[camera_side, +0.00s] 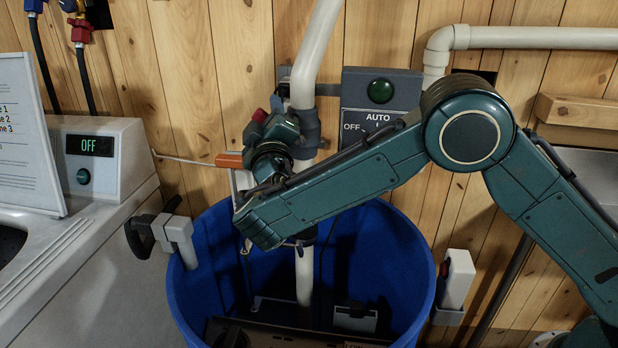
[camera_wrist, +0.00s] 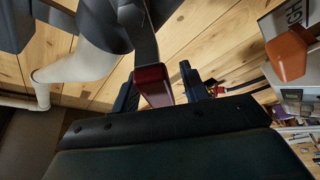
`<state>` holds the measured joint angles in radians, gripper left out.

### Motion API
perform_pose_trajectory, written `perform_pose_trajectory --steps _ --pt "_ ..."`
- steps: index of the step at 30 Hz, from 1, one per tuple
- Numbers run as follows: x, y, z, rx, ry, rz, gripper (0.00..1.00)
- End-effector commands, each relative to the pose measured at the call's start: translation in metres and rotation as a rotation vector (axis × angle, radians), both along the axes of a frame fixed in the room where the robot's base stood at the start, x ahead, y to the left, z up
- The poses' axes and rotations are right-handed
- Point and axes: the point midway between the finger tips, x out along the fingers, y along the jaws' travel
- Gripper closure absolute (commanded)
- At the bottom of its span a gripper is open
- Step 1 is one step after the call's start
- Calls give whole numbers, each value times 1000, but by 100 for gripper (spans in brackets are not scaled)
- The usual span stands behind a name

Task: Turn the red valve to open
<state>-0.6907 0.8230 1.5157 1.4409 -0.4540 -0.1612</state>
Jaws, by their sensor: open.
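The red valve handle (camera_wrist: 153,86) is a red-ended lever on a metal strip, joined to a dark grey valve body on the white pipe. In the side view its red end (camera_side: 259,115) shows just past my gripper (camera_side: 268,122). In the wrist view my gripper (camera_wrist: 158,87) is open, with one finger on each side of the red end; I cannot tell whether either finger touches it. The white pipe (camera_side: 318,45) runs down into the blue barrel (camera_side: 400,270). My wrist and gripper hide part of the valve body in the side view.
An orange block (camera_side: 229,160) sits close to the left of my wrist; it also shows in the wrist view (camera_wrist: 287,55). A grey AUTO/OFF box (camera_side: 380,100) with a green button is right of the pipe. A white console (camera_side: 95,155) reading OFF stands at the left.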

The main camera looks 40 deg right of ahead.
Motion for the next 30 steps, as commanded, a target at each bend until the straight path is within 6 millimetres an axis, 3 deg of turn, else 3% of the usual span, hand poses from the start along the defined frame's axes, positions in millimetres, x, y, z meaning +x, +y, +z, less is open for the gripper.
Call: perform_pose_trajectory --steps 11,30 --pt "0 0 22 3 -3 0 55" --pt "0 0 130 4 -4 0 55"
